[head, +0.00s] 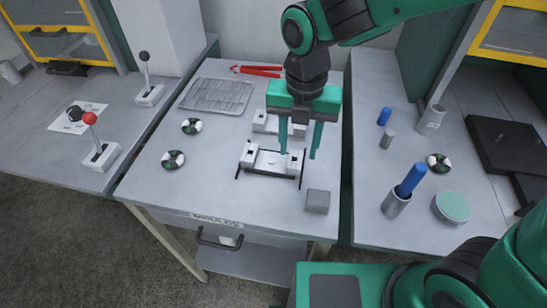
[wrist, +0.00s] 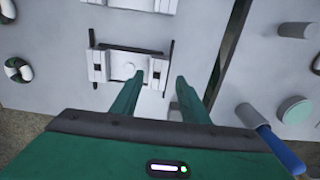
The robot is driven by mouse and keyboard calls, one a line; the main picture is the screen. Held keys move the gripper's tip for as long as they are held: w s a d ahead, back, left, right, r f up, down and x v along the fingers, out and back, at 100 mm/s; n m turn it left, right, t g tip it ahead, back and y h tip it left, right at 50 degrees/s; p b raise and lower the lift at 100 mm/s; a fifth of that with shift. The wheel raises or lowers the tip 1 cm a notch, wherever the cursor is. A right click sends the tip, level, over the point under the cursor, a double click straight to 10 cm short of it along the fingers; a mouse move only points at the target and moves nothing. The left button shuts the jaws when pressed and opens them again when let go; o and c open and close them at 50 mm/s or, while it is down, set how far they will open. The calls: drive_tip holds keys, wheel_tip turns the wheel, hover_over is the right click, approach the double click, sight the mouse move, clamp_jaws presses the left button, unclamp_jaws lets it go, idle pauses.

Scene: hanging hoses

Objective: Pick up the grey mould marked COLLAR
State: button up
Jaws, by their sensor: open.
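Two pale grey, mould-like pieces lie on the middle table. The nearer mould (head: 268,161) has raised end blocks, a round boss in the middle and a dark bar along each side; it also shows in the wrist view (wrist: 128,72). The farther mould (head: 265,121) lies behind it, partly hidden by my gripper, and shows at the top of the wrist view (wrist: 140,3). I cannot read COLLAR on either. My gripper (head: 300,155) is open and empty, pointing down above the right part of the nearer mould. Its fingers also show in the wrist view (wrist: 157,77).
A grey block (head: 317,202) sits at the table's front right. A grey tray (head: 217,96), red-handled pliers (head: 257,71) and two green-white rings (head: 173,160) lie left and back. The right bench holds a blue rod (head: 411,180) in a cup and a green-topped tin (head: 452,207).

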sight(297, 158)
drive_tip(key=shift+f, duration=1.5)
clamp_jaws()
